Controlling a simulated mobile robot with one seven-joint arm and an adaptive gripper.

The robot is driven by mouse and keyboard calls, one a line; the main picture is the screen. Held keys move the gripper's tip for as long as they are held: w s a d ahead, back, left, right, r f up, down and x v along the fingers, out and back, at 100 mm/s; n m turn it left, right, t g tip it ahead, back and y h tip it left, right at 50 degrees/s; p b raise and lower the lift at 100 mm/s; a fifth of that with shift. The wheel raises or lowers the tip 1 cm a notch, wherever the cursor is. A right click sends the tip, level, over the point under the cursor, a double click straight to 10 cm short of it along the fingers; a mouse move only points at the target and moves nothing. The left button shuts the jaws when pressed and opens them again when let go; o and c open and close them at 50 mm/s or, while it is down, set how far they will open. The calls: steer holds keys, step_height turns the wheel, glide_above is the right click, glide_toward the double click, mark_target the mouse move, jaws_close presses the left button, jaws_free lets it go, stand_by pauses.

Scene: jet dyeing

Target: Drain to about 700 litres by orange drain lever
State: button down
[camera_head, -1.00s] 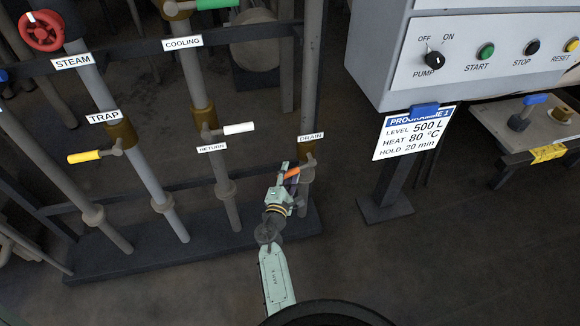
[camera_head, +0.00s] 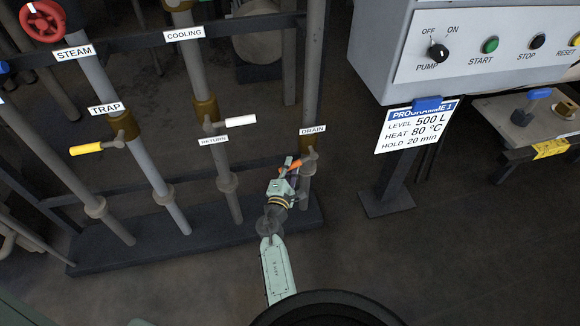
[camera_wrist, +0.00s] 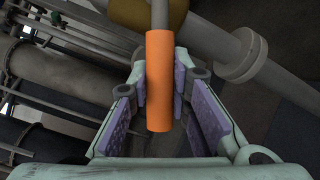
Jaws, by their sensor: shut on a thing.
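The orange drain lever (camera_head: 296,164) sits on the pipe under the DRAIN label (camera_head: 312,130). My gripper (camera_head: 286,174) is at the lever's handle, reaching it from below and left. In the wrist view the orange handle (camera_wrist: 158,85) lies between the two purple-padded fingers of my gripper (camera_wrist: 165,95), which are shut on it. The lever's stem runs up to a brass-coloured valve body (camera_wrist: 125,12). The programme card (camera_head: 413,128) reads LEVEL 500 L, HEAT 80 °C, HOLD 20 min. No litre gauge shows.
The yellow TRAP lever (camera_head: 86,149) and the white RETURN lever (camera_head: 240,121) are on pipes to the left. A red STEAM handwheel (camera_head: 42,20) is at the upper left.

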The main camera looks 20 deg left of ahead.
stand_by(0.4)
steer(key=r+m+p, duration=0.1)
steer(key=p, duration=0.1)
steer(key=r+g+p, duration=0.1)
steer(key=p, duration=0.1)
steer(key=shift+a+r+m+p, duration=0.2)
steer(key=shift+r+m+p, duration=0.1)
steer(key=shift+r+m, duration=0.1)
steer(key=r+m+g+p, duration=0.1)
steer(key=p, duration=0.2)
steer(key=shift+s+m, duration=0.1)
steer(key=shift+m, duration=0.3)
steer(key=shift+a, duration=0.1)
steer(key=shift+f, duration=0.1)
steer(key=c, duration=1.5)
jaws_free()
steer(key=shift+o, duration=0.2)
